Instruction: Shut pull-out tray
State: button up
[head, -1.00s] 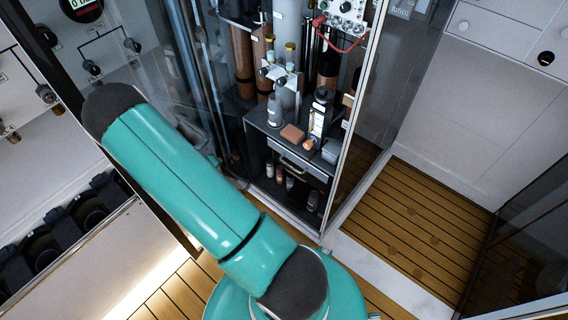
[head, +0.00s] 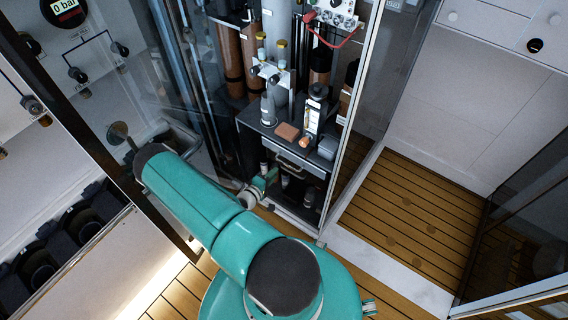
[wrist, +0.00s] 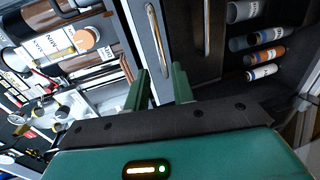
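The dark pull-out tray, with a pale bar handle on its front (head: 301,160), is in the lower part of the glass-sided cabinet in the head view. How far it is pulled out is hard to tell. In the wrist view two long metal bars show, a near one (wrist: 157,40) on a grey front and another (wrist: 207,27) to its right; I cannot tell which is the handle. My gripper (wrist: 160,78) has its two green fingers apart with nothing between them, just short of the grey front. In the head view my gripper (head: 271,176) is left of and below the handle.
A shelf above the front carries a bottle (head: 268,108), an orange-brown block (head: 287,131) and other small items. Several small bottles (wrist: 265,55) stand in the dark space beside the front. A glass panel edge (head: 350,120) stands at the right. Wooden floor (head: 400,220) beyond it is clear.

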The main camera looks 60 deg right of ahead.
aim_at(285, 163)
jog(key=x, duration=0.8)
jog(key=shift+d+f, duration=0.1)
jog(key=shift+d, duration=0.3)
grip_shut()
